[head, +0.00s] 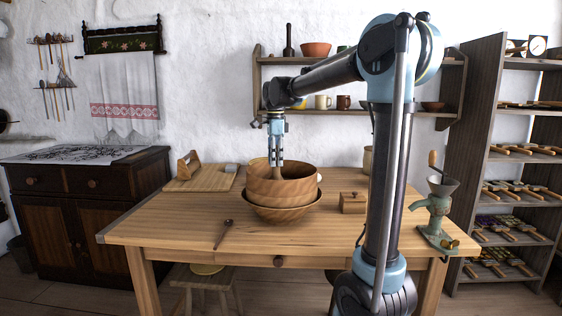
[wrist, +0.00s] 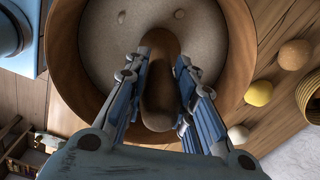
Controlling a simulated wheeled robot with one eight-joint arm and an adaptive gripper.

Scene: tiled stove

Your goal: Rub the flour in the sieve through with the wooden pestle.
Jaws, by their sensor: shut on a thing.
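The sieve (head: 290,190) has a round wooden hoop and sits in or on a wide wooden bowl (head: 282,213) on the table. In the wrist view pale flour (wrist: 108,40) covers the inside of the sieve (wrist: 234,62), with a few small lumps or dents at the surface. My gripper (head: 277,157) points down over the sieve. It is shut on the brown wooden pestle (wrist: 158,100), which stands between the fingers (wrist: 161,66). The pestle's far end is over the flour; whether it touches is hidden.
A wooden spoon (head: 223,234) lies in front of the bowl. A lidded wooden box (head: 353,203) and a grinder (head: 438,215) stand to the right, a board with a wooden holder (head: 187,165) at back left. Round things (wrist: 258,93) lie close beside the sieve.

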